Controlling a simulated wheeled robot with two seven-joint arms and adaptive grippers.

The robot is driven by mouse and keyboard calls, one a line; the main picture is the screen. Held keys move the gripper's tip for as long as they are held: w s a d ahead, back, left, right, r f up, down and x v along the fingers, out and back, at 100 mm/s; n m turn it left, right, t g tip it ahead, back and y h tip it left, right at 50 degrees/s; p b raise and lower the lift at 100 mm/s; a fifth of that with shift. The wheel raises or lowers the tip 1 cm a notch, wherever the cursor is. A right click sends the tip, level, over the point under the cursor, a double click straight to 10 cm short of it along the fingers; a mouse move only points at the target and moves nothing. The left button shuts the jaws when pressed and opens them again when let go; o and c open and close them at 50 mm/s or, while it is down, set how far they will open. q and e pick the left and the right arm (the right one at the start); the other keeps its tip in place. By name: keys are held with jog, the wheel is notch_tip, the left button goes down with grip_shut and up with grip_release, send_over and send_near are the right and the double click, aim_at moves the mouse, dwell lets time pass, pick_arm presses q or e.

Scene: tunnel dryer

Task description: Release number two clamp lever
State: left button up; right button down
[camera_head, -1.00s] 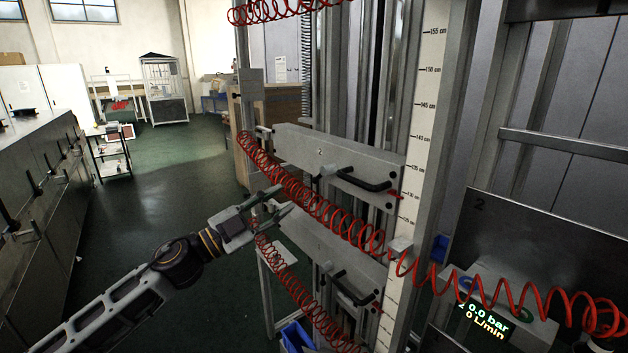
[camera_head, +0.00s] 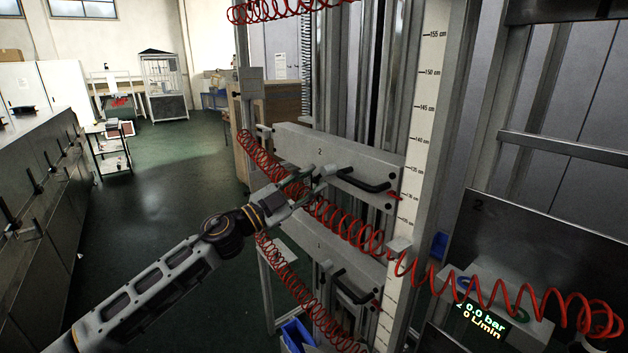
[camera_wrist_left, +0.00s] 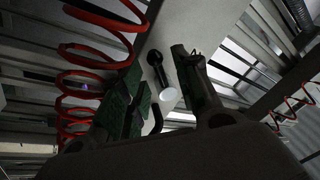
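Panel number two (camera_head: 290,145) is a grey plate marked "2" on the upright frame. A black bar handle (camera_head: 365,181) sticks out from its right half. A small clamp (camera_head: 327,170) is at the plate's lower middle, partly hidden by my left gripper. My left gripper (camera_head: 312,178) is in front of the plate beside this clamp. In the left wrist view its green-padded fingers (camera_wrist_left: 160,88) are apart. My right gripper is not in view.
A red coiled hose (camera_head: 345,222) hangs across the plates, close beneath my left gripper. A lower plate (camera_head: 325,250) carries a similar black handle. A scale post (camera_head: 425,110) stands at the right. The floor (camera_head: 165,195) at the left is clear.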

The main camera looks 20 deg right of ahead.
pick_arm(q)
jog(key=shift+w+d+r, duration=0.15)
jog(key=shift+d, duration=0.55)
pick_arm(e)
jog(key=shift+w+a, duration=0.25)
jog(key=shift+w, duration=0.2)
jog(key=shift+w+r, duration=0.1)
pick_arm(q)
jog(key=c, duration=0.6)
jog(key=shift+w+r, duration=0.1)
grip_shut()
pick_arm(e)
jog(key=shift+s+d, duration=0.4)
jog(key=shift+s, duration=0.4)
